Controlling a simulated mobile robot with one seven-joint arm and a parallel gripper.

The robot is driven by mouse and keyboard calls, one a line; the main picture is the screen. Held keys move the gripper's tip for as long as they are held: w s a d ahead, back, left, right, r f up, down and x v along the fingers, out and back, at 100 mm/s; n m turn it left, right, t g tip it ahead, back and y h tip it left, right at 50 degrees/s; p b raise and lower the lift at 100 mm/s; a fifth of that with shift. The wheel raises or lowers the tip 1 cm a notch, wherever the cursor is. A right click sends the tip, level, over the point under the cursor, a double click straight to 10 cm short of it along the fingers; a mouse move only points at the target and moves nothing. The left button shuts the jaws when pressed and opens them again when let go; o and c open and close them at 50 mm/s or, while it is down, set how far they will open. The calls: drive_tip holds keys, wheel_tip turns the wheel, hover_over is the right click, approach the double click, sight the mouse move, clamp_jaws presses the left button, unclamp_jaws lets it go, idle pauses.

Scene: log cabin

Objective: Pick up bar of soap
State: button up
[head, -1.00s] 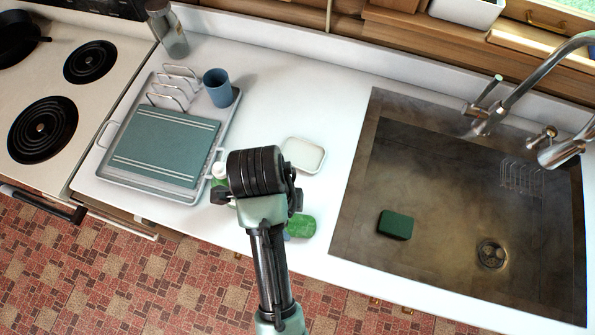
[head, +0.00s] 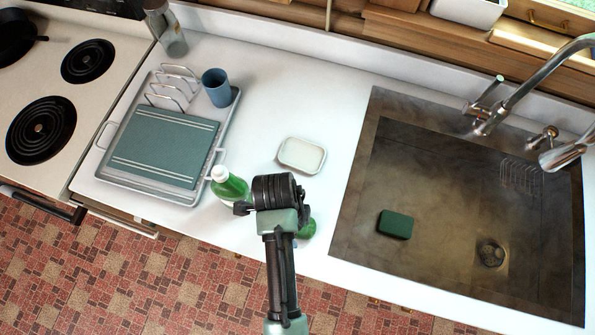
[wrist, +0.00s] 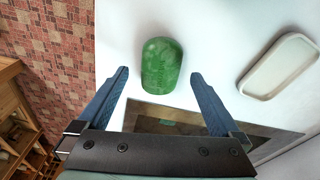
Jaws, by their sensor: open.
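A green, marbled, rounded bar of soap (wrist: 162,65) lies on the white counter. In the head view only a small part of the soap (head: 308,229) shows beside my arm, near the counter's front edge. My gripper (wrist: 160,73) is open and empty in the wrist view, with its two blue fingers apart and the soap ahead, between the lines of the fingertips. I cannot tell the exact height above it. In the head view the fingers are hidden behind my wrist.
A green bottle with a white cap (head: 230,186) stands close left of my wrist. An empty white soap dish (head: 302,155) lies behind it. The sink (head: 350,225) at right holds a dark green block (head: 395,224). A tray (head: 103,168) with a rack lies left.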

drive_tip(key=shift+d+f, duration=0.2)
drive_tip(key=shift+f, duration=1.2)
drive_tip(key=c, duration=1.4)
